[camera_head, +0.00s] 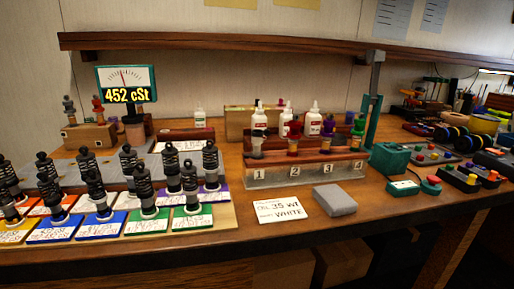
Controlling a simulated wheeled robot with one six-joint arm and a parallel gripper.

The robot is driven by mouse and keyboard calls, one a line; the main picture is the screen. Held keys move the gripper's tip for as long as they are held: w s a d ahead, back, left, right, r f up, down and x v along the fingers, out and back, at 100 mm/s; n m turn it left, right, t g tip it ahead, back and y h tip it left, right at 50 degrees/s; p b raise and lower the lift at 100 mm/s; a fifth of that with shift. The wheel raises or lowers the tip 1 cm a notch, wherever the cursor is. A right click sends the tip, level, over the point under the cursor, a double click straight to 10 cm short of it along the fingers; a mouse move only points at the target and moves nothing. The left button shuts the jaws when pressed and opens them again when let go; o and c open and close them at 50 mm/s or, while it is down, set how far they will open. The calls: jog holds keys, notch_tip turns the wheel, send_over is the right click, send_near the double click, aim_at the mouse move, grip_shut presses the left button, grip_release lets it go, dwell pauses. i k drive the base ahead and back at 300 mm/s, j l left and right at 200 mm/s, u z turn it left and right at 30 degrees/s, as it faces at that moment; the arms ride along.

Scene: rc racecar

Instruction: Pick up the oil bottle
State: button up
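Several white bottles with pointed caps stand on the wooden workbench (255,232). One bottle (259,119) stands behind slot 1 of the numbered rack (308,172), a second bottle (287,116) stands just right of it, and a third bottle (314,120) stands farther right. The label print is too small to read, so I cannot tell which is the oil bottle. The rack's shock parts partly hide the bottles. My gripper is not in view.
A card (280,210) reading "35 wt" and "WHITE" lies beside a grey block (335,201). Dark shocks stand on coloured cards at left. A "452 cSt" display (126,85) stands behind them. A shelf (300,43) overhangs the bench. Green boxes (389,160) sit right.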

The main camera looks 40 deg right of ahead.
aim_at(259, 121)
jog(key=i+z, duration=0.3)
jog(key=z, duration=0.15)
jog(key=i+j+z, duration=0.15)
jog(key=i+z, duration=0.15)
jog(key=z, duration=0.2)
jog(key=i+j+z, duration=0.2)
jog(key=z, duration=0.25)
jog(key=i+l, duration=0.1)
jog(key=i+z, duration=0.05)
jog(key=i, duration=0.05)
